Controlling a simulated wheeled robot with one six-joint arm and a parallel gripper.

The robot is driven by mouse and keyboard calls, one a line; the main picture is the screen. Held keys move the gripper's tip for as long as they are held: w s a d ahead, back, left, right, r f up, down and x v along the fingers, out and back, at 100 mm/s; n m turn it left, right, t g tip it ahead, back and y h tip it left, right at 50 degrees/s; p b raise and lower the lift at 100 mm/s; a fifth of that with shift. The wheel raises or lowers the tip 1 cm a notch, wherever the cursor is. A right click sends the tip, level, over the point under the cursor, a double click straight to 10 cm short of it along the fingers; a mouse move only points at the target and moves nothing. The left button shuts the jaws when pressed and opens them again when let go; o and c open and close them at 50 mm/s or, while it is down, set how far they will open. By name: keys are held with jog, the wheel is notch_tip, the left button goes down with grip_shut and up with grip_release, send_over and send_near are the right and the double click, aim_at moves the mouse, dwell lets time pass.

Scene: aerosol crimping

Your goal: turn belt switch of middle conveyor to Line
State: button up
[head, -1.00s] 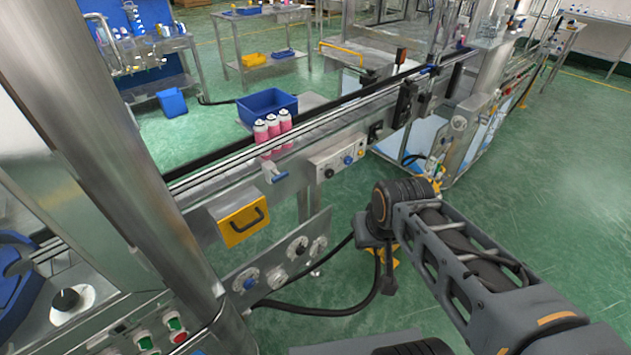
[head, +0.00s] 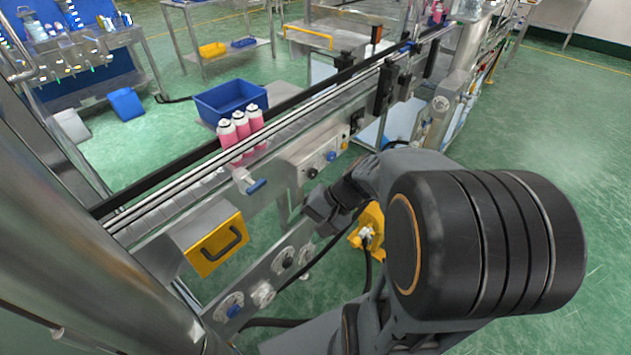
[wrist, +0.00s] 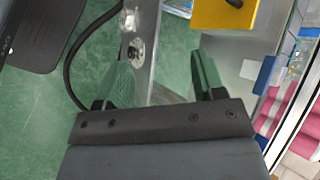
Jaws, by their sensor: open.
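The middle conveyor (head: 180,205) runs diagonally through the head view. On its side is a pale control box (head: 294,172) with a black knob (head: 312,172) and a blue button (head: 331,157). I cannot read any switch labels. My gripper (head: 318,212) is just below and in front of this box, partly hidden by my arm. In the wrist view my gripper (wrist: 163,75) is open and empty, its two green fingers apart, with the conveyor's metal side and floor beyond. No black knob of the box shows clearly there.
Pink cans (head: 240,137) stand on the belt by a blue-handled clamp (head: 256,186). A yellow drawer front (head: 216,246) and a lower plate with round fittings (head: 283,260) are left of my gripper. A blue bin (head: 230,98) stands behind. Green floor is clear at right.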

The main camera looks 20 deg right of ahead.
jog(key=w+d+f+m+t+y+b, duration=0.2)
jog(key=w+d+f+m+t+y, duration=0.1)
jog(key=w+d+f+m+t, duration=0.15)
jog(key=m+t+h+b, duration=0.3)
jog(key=m+t+h, duration=0.1)
jog(key=m+t, duration=0.55)
send_near(315, 175)
jog(key=shift+t, duration=0.4)
jog(key=x, duration=0.6)
jog(key=p+x, duration=0.1)
jog(key=x, duration=0.2)
jog(key=shift+w+a+f, duration=0.25)
jog(key=shift+a, duration=0.05)
jog(key=c, duration=0.9)
